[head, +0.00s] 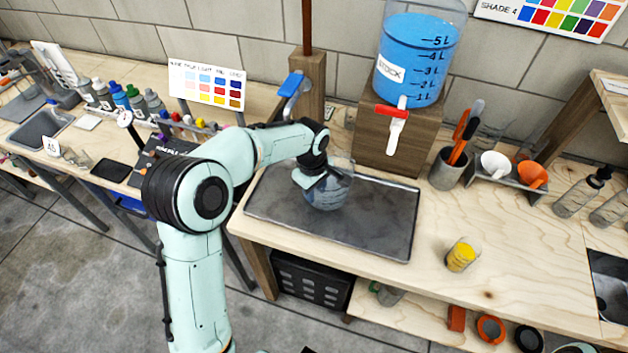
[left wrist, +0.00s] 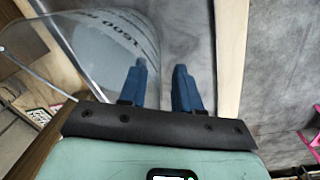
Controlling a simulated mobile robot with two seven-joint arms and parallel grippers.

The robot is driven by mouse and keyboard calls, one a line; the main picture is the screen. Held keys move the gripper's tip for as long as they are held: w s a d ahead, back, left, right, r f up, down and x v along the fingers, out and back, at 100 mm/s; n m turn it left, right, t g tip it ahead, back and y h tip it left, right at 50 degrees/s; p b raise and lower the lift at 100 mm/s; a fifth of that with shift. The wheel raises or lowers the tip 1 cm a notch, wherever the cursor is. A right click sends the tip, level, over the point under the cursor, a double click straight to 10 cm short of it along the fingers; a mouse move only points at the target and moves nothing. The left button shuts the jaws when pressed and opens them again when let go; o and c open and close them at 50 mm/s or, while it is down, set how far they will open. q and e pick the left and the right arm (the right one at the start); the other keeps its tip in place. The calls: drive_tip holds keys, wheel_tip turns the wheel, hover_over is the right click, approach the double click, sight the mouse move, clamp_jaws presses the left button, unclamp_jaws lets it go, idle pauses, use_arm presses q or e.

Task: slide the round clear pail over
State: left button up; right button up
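The round clear pail (head: 333,194) stands on a dark grey metal tray (head: 385,218) on the wooden bench, below the blue stock tank. It also shows in the left wrist view (left wrist: 95,45), see-through, with dark printed markings. My left gripper (head: 313,180) is at the pail, and the arm hides part of the pail's left side. In the left wrist view its two blue fingers (left wrist: 161,68) are apart. The left finger overlaps the pail and the right one is over grey surface. I cannot tell whether either finger touches the pail wall. My right gripper is out of view.
The stock tank (head: 420,60) of blue liquid stands on a wooden block (head: 385,140) behind the tray, its red-handled tap (head: 396,118) overhanging. A small yellow-filled cup (head: 461,256) is right of the tray. A grey tool cup (head: 446,170) stands farther back.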

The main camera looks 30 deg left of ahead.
use_arm(q)
drive_tip(key=shift+f, duration=0.4)
clamp_jaws()
drive_tip(key=shift+f, duration=0.1)
idle(1.2)
